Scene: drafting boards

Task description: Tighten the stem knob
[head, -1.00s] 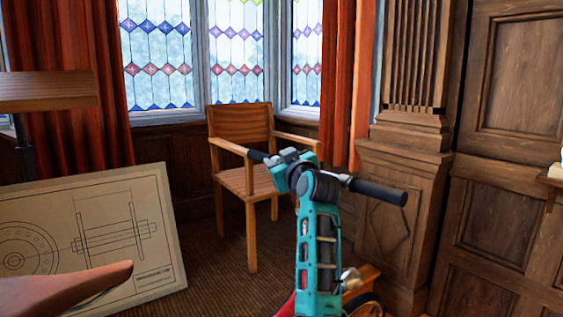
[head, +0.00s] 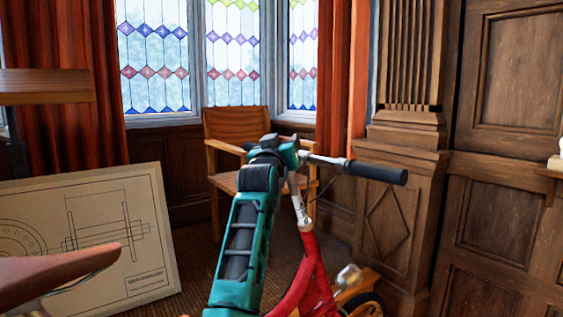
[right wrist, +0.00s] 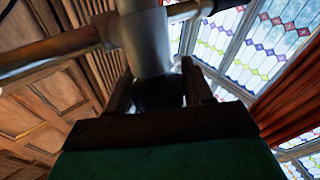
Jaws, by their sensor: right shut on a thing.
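A red bicycle (head: 308,270) stands in front of me, with a silver stem (head: 302,213) and a handlebar with a black grip (head: 378,171). My right gripper (head: 288,155) is at the top of the stem in the head view, its fingertips largely hidden. In the right wrist view, the two fingers of my right gripper (right wrist: 158,82) are shut on a small dark stem knob (right wrist: 156,97), below the silver stem clamp (right wrist: 147,40). The knob is hidden behind my gripper in the head view. My left gripper is not in view.
A brown saddle (head: 62,280) is close at the lower left. A wooden chair (head: 236,125) is behind the handlebar. A wood-panelled wall (head: 500,220) is at the right.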

